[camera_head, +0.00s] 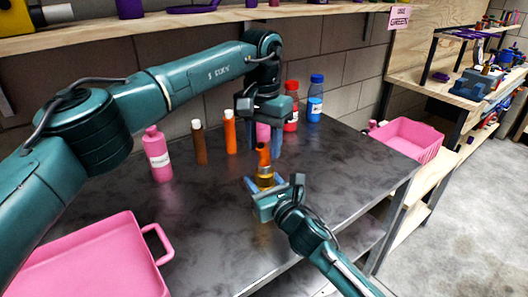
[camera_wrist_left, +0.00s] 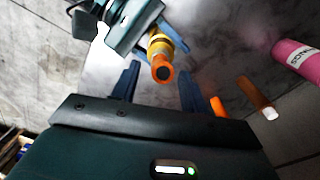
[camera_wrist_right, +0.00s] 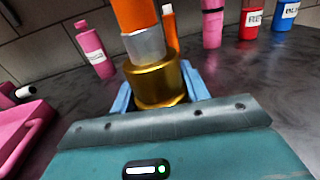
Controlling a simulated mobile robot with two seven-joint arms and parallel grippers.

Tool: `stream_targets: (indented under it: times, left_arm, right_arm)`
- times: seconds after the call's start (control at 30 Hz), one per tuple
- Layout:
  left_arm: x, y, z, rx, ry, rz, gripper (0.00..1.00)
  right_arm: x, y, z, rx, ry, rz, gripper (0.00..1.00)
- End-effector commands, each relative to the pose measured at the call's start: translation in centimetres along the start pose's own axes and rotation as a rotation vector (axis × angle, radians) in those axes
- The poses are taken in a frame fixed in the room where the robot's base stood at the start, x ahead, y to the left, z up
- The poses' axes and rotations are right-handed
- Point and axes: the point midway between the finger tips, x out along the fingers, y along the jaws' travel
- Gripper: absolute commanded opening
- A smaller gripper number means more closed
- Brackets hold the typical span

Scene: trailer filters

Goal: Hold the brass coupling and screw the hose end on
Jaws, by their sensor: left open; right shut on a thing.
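The brass coupling (camera_head: 265,182) stands upright over the table in the shut right gripper (camera_head: 268,197). In the right wrist view the coupling (camera_wrist_right: 155,83) sits between the blue fingers. The hose end, a silver collar (camera_wrist_right: 145,45) with an orange hose piece (camera_wrist_right: 136,14), stands on top of the coupling; how far it is threaded I cannot tell. My left gripper (camera_head: 263,148) is open above, fingers pointing down. In the left wrist view the orange piece (camera_wrist_left: 162,71), with a dark round end, lies between and beyond its fingers (camera_wrist_left: 156,88); neither finger visibly touches it.
On the dark table (camera_head: 205,225), a pink bottle (camera_head: 158,155), brown tube (camera_head: 199,143), orange tube (camera_head: 230,132), red bottle (camera_head: 291,107) and blue bottle (camera_head: 315,100) stand behind. A pink tray (camera_head: 95,262) lies front left; a pink bin (camera_head: 410,138) is at right.

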Motion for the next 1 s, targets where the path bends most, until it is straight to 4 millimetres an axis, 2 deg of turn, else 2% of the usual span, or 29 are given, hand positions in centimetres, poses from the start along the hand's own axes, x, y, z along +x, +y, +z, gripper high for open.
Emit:
stream_targets:
  times: [0.1, 0.3, 0.43, 0.53, 0.67, 1.0]
  left_arm:
    - [-0.8, 0.1, 0.0, 0.001, 0.001, 0.001, 0.44]
    - [-0.8, 0.1, 0.0, 0.001, 0.0, 0.001, 0.45]
    - [-0.8, 0.1, 0.0, -0.026, 0.0, 0.001, 0.56]
    - [-0.9, 0.1, 0.0, -0.112, 0.0, 0.0, 0.64]
    - [-1.2, 0.1, -0.1, -0.332, 0.0, -0.002, 0.66]
    - [-2.2, 0.1, -0.2, -1.092, 0.005, -0.006, 0.66]
  right_arm:
    - [0.0, 0.0, -0.1, 0.0, 0.001, 0.0, 0.0]
    - [0.0, 0.0, -0.1, 0.0, 0.001, 0.0, 0.0]
    - [0.0, 0.0, -0.1, 0.0, 0.001, 0.0, 0.0]
    - [0.0, 0.0, -0.1, 0.0, 0.001, 0.0, 0.0]
    - [0.0, 0.0, -0.1, 0.0, 0.001, 0.0, 0.0]
    - [0.0, 0.0, -0.1, 0.0, 0.001, 0.0, 0.0]
